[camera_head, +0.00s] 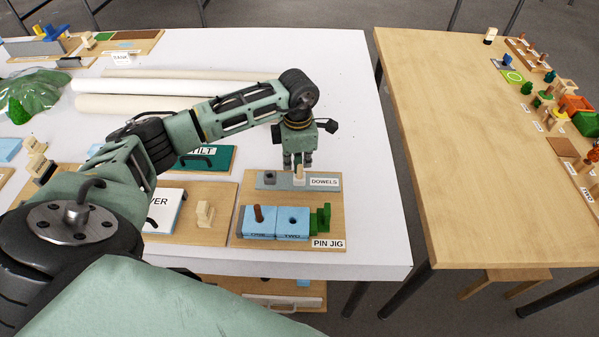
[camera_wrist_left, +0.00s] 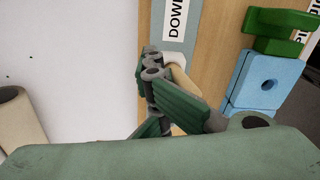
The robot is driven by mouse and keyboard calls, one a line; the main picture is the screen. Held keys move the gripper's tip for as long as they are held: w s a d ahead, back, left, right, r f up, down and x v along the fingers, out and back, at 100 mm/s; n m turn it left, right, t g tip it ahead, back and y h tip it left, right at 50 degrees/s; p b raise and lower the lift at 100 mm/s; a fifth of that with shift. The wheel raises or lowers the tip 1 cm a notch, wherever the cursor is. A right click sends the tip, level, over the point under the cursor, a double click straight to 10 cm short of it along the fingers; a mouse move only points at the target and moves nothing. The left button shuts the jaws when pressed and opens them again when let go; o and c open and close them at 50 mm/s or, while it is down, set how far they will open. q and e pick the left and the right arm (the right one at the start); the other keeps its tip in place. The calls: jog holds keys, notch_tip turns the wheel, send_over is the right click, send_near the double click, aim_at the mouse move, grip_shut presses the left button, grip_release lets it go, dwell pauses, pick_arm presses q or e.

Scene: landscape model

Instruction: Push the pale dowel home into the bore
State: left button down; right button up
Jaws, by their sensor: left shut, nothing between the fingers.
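The pale dowel (camera_head: 299,173) stands upright in the grey strip labelled DOWELS (camera_head: 272,181). In the left wrist view the pale dowel (camera_wrist_left: 182,82) is partly hidden behind the fingers. My left gripper (camera_head: 298,163) points down just above and behind the dowel; it is shut and empty. Whether its fingertips touch the dowel I cannot tell. The bore is a dark round hole (camera_head: 292,221) in the right-hand light-blue block (camera_head: 300,234) of the pin jig; it also shows in the left wrist view (camera_wrist_left: 267,85). My right gripper is not in view.
A brown dowel (camera_head: 258,213) stands in the left-hand blue block (camera_head: 256,232). A green bracket (camera_head: 321,218) stands at the blocks' right end. A green board (camera_head: 222,160) and a small wooden piece (camera_head: 205,213) lie to the left. White table right of the jig is clear.

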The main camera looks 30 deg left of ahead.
pick_arm(q)
jog(key=shift+s+d, duration=0.85)
jog(key=shift+s, duration=0.05)
jog(key=c, duration=2.1)
grip_release()
jog(key=shift+w+f, duration=0.1)
jog(key=shift+w, duration=0.05)
jog(key=o, duration=0.4)
jog(key=shift+a+r, duration=0.1)
jog(key=shift+r, duration=0.1)
jog(key=o, duration=0.7)
jog(key=shift+w+a, duration=0.15)
jog(key=shift+w, duration=0.05)
jog(key=shift+r, duration=0.1)
jog(key=shift+r, duration=0.1)
notch_tip(320, 180, up, 12)
jog(key=shift+f, duration=0.1)
